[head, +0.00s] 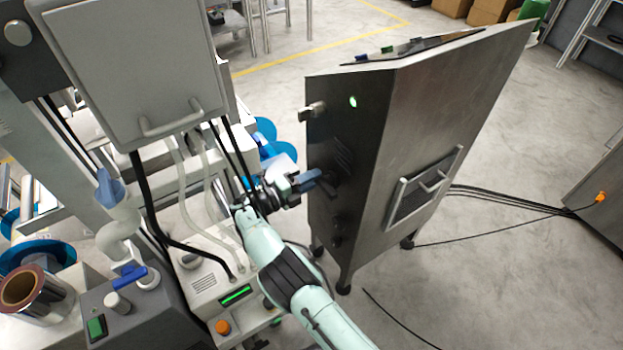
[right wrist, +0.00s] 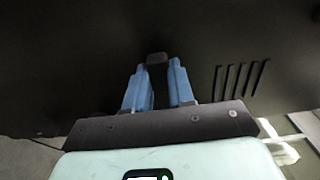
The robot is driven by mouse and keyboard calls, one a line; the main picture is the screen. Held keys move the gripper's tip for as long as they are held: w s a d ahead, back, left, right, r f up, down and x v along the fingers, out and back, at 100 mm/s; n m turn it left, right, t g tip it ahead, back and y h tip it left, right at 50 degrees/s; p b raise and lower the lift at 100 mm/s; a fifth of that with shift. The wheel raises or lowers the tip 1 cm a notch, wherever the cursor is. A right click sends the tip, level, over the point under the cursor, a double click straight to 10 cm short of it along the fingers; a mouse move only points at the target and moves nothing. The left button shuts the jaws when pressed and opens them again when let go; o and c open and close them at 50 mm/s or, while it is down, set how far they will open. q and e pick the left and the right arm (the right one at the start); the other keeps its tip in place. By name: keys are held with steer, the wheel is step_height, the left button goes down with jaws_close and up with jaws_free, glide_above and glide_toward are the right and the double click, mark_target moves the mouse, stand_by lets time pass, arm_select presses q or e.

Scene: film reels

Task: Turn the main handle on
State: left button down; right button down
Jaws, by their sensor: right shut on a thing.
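A dark metal control cabinet (head: 440,110) stands right of the middle in the head view. My right gripper (head: 315,181) is at the cabinet's narrow dark side. In the right wrist view, my right gripper (right wrist: 160,75) has its two blue fingers on either side of a small dark handle (right wrist: 158,58) on the dark panel. The gripper is shut on this handle. Most of the handle is hidden between the fingers, and its turn angle is hard to tell. My left gripper is not in view.
A silver latch (head: 312,110) and a lit green lamp (head: 352,101) sit higher on the same side. A packaging machine with a grey box (head: 135,60) and hanging cables stands close on the left. Black cables (head: 510,198) lie on the floor at right.

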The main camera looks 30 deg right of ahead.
steer(key=c, duration=1)
jaws_free()
steer(key=shift+o, duration=0.2)
steer(key=shift+a, duration=0.1)
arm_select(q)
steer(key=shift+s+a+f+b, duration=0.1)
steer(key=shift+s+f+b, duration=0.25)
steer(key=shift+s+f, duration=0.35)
arm_select(e)
steer(key=s+a, duration=0.1)
steer(key=a, duration=1.2)
steer(key=shift+a, duration=0.15)
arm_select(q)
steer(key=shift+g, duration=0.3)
arm_select(e)
steer(key=shift+s+f, duration=0.15)
